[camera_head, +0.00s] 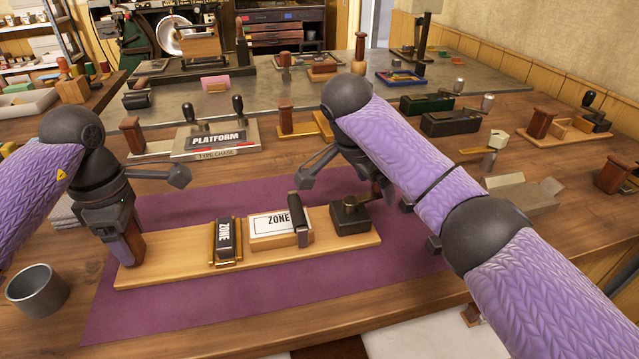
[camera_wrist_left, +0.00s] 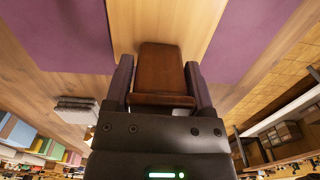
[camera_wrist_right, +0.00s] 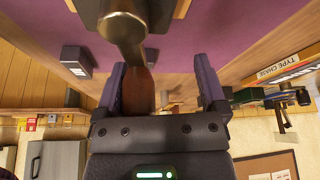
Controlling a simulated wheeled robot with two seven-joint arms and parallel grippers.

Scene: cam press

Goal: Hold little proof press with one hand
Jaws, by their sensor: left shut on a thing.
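The little proof press is a long light wooden board (camera_head: 190,266) on a purple mat. It carries a "ZONE" type block (camera_head: 226,240), a white "ZONE" card (camera_head: 268,223), a dark roller (camera_head: 299,214) and a black cam block (camera_head: 351,222) with a brass top. My left gripper (camera_head: 126,238) is shut on the brown wooden grip (camera_wrist_left: 160,70) at the board's left end. My right gripper (camera_wrist_right: 160,78) is open at the right end. A brown wooden handle (camera_wrist_right: 138,90) below a brass post (camera_wrist_right: 122,28) shows between its fingers, nearer one. In the head view my right arm partly hides these fingers.
A grey cup (camera_head: 37,291) stands at the table's left front. The "PLATFORM" type chase (camera_head: 215,140) lies behind the press. Black presses (camera_head: 450,121) and wooden tools stand at the back right. The purple mat (camera_head: 330,275) is clear in front of the board.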

